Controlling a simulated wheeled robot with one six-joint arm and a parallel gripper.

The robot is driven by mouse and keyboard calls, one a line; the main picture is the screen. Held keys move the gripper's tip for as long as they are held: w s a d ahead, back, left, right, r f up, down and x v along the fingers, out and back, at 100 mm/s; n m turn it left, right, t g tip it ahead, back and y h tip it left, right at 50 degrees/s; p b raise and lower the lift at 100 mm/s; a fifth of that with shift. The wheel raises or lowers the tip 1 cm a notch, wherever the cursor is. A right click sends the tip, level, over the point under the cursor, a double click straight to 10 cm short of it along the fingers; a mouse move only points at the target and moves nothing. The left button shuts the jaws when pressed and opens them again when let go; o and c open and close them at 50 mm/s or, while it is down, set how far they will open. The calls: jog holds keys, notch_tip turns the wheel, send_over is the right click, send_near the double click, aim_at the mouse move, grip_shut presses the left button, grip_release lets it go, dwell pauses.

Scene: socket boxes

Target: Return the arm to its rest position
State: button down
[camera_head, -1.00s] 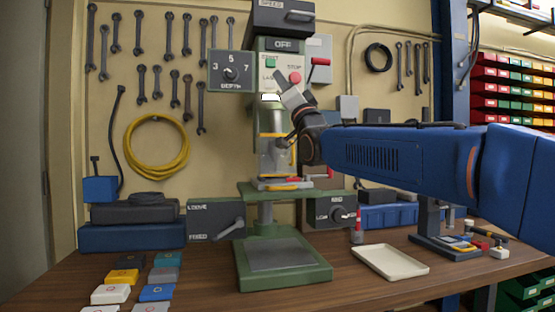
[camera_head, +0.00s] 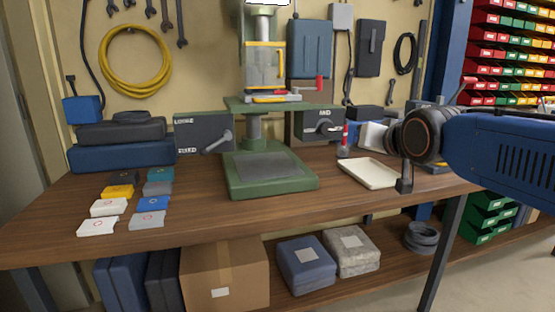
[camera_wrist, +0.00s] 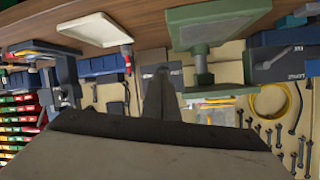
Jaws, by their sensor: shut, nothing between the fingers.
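My blue arm reaches in from the right in the head view. My gripper (camera_head: 404,180) points down in front of the bench's right part, by the right end of a cream tray (camera_head: 368,172). Its dark fingers are together with nothing between them. In the wrist view my gripper (camera_wrist: 158,90) shows as a narrow dark shape in the middle, and the scene appears upside down.
A green drill press (camera_head: 270,175) stands mid-bench, left of my gripper. Several coloured socket boxes (camera_head: 120,191) lie at the bench's left. A red-handled tool (camera_head: 344,142) stands behind the tray. Boxes (camera_head: 225,275) fill the lower shelf.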

jog(key=s+d+f+g, duration=0.2)
jog(key=s+f+g, duration=0.1)
jog(key=s+f, duration=0.6)
jog(key=s+d+f+g+h, duration=0.1)
jog(key=s+d+f+g, duration=0.1)
jog(key=s+f, duration=0.7)
jog(key=s+d+f+n+g+h, duration=0.1)
jog(key=s+d+f+g, duration=0.2)
jog(key=s+f, duration=0.5)
jog(key=shift+s+d+f+g, duration=0.3)
jog(key=shift+s+d+f, duration=0.1)
jog(key=shift+d+f, duration=0.35)
